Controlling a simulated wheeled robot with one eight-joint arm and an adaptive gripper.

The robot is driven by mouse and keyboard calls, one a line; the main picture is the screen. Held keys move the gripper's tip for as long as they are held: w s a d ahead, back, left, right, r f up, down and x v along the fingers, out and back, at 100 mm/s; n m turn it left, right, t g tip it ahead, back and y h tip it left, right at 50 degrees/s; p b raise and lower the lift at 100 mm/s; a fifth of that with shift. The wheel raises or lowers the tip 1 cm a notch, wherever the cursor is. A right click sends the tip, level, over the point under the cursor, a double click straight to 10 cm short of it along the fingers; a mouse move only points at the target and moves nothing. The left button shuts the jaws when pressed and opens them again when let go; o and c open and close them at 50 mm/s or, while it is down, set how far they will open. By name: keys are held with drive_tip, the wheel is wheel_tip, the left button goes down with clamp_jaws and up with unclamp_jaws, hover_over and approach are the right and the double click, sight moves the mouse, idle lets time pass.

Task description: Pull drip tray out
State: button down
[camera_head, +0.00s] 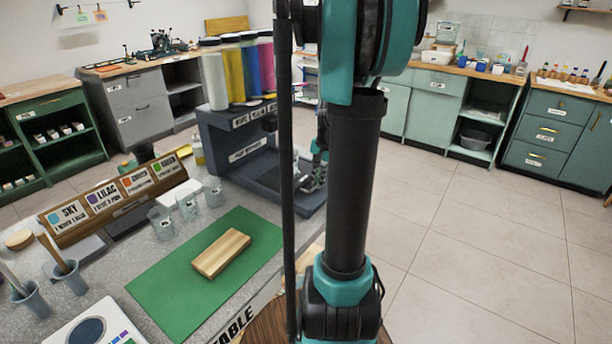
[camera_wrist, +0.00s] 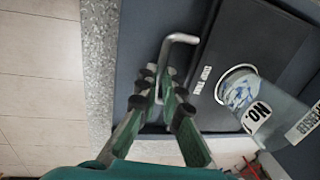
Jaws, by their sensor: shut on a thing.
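The drip tray (camera_wrist: 255,45) is a dark flat slab with a small white label, seen in the wrist view. A bent silver bar handle (camera_wrist: 178,40) stands at its near edge. My gripper (camera_wrist: 159,84) is shut on the handle, with the bar between its dark fingertips; the exact contact is partly hidden. In the head view my gripper (camera_head: 318,172) is at the right side of the dark grey dispenser (camera_head: 222,136), and my arm hides part of that area. Coloured tubes (camera_head: 248,70) stand on top of the dispenser.
A clear cup (camera_wrist: 238,92) with a "NO." tag appears over the tray. Several cups (camera_head: 187,205), a wooden sign rack (camera_head: 110,203) and a green mat (camera_head: 160,283) with a wooden block (camera_head: 221,252) are on the speckled counter. Open tiled floor (camera_head: 480,240) lies at the right.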

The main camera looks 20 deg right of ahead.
drive_tip(key=s+d, duration=0.1)
drive_tip(key=s, duration=0.1)
drive_tip(key=s+d, duration=0.1)
drive_tip(key=s, duration=0.1)
drive_tip(key=s+d, duration=0.2)
drive_tip(key=shift+s+d, duration=0.1)
drive_tip(key=shift+s, duration=0.1)
drive_tip(key=c, duration=1.6)
unclamp_jaws()
drive_tip(key=shift+c, duration=0.2)
wheel_tip(320, 180, up, 12)
drive_tip(key=s+d, duration=0.1)
drive_tip(key=shift+s, duration=0.35)
drive_tip(key=shift+d+f, duration=0.1)
